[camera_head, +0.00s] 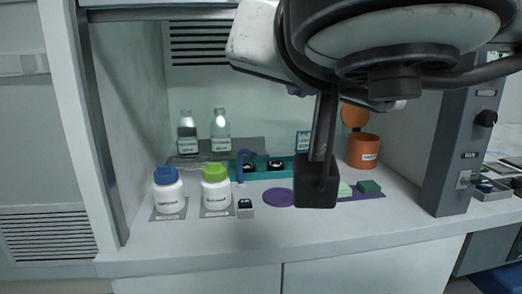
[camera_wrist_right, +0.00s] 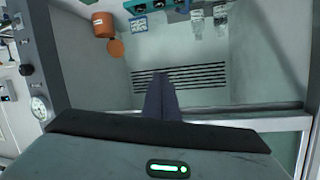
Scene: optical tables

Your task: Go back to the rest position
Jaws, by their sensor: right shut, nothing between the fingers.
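My right arm comes in from the top right in the head view and fills much of the upper right. My right gripper (camera_head: 316,185) hangs in front of the bench, dark and pointing down, and hides part of the items behind it. In the right wrist view the two dark fingers (camera_wrist_right: 161,92) are together with nothing between them. My left gripper is in neither view.
On the white bench (camera_head: 250,245) stand a blue-capped bottle (camera_head: 169,195), a green-capped bottle (camera_head: 215,192), a purple disc (camera_head: 278,197) and an orange container (camera_head: 363,151). A grey control post (camera_head: 455,150) stands at right. The bench front is clear.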

